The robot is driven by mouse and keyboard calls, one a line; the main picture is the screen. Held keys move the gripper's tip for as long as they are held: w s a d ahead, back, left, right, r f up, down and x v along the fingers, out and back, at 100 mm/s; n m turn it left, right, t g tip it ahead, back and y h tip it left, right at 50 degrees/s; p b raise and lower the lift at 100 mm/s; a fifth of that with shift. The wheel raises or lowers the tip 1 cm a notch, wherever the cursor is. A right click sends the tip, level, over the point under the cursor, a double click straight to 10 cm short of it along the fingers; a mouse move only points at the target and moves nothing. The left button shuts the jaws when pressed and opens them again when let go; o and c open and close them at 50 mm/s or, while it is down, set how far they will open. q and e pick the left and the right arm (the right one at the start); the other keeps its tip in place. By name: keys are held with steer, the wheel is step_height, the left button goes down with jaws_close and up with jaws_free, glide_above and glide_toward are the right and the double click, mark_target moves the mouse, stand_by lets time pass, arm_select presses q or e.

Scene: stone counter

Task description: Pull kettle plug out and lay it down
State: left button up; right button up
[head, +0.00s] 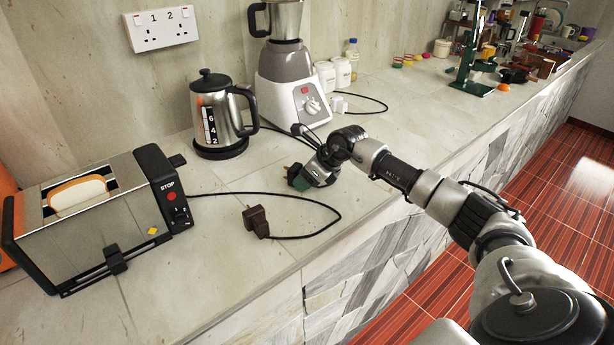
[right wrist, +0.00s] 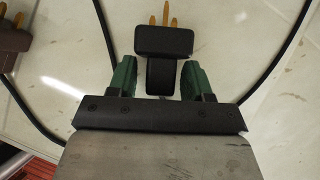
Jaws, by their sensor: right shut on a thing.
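My right gripper (head: 298,180) is low over the counter, right of the steel kettle (head: 218,112). In the right wrist view its green fingers (right wrist: 157,80) are shut on a black plug (right wrist: 164,40), with brass prongs pointing away from the gripper. The same black plug (head: 293,169) is mostly hidden in the head view; whether it touches the counter is unclear. The kettle stands upright on its dark base. The double wall socket (head: 161,28) has nothing plugged in. My left gripper is out of view.
A brown plug (head: 256,221) lies on the counter, its cord running towards the toaster (head: 95,215); this plug also shows in the right wrist view (right wrist: 12,46). A blender (head: 291,90) stands behind, with white jars (head: 341,72) beside it. The counter's front edge is close.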

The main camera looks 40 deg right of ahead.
steer(key=shift+f, duration=0.25)
steer(key=o, duration=1)
steer(key=shift+r, duration=0.1)
steer(key=b+v, duration=0.1)
steer(key=v, duration=0.9)
steer(key=shift+s+d+r, duration=0.1)
steer(key=shift+s+r, duration=0.15)
